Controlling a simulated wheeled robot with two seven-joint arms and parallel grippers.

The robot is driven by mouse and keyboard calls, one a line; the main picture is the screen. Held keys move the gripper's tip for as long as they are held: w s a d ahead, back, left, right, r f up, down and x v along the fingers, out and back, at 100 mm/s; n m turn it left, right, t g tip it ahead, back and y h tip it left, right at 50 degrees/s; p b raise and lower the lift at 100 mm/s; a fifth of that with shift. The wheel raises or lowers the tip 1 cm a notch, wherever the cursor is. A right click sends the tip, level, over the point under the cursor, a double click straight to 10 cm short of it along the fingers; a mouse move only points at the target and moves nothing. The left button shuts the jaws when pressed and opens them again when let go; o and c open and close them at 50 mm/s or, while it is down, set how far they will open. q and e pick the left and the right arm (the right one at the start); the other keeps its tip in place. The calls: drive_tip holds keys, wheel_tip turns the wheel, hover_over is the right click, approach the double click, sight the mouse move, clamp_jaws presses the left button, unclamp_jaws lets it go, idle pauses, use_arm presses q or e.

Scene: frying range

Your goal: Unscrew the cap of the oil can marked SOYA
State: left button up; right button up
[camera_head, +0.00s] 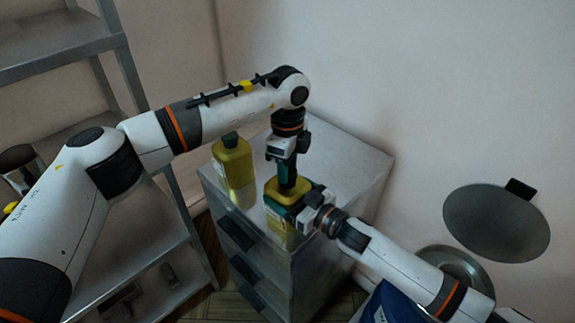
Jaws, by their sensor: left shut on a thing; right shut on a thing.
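A yellow oil can (271,187) stands on the metal cabinet near its front edge. Its label is too small and too covered to read, so I cannot tell if it says SOYA. My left gripper (287,180) points straight down over the can's top and is shut on its cap, which the fingers hide. My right gripper (297,210) comes in from the right and is shut on the can's body. A second yellow-green oil can (233,164) with a dark green cap stands upright to the left, apart from both grippers.
The metal cabinet top (355,165) is bare behind and to the right of the cans. A metal shelf rack (150,230) stands at the left. A round dark pan (497,224) hangs on the wall at the right, with a blue object (385,308) below.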

use_arm(q)
drive_tip(key=shift+r, duration=0.25)
use_arm(e)
drive_tip(key=shift+f, duration=0.1)
use_arm(q)
drive_tip(key=shift+r, duration=0.85)
drive_tip(key=shift+r, duration=2)
use_arm(e)
drive_tip(key=o, duration=1.7)
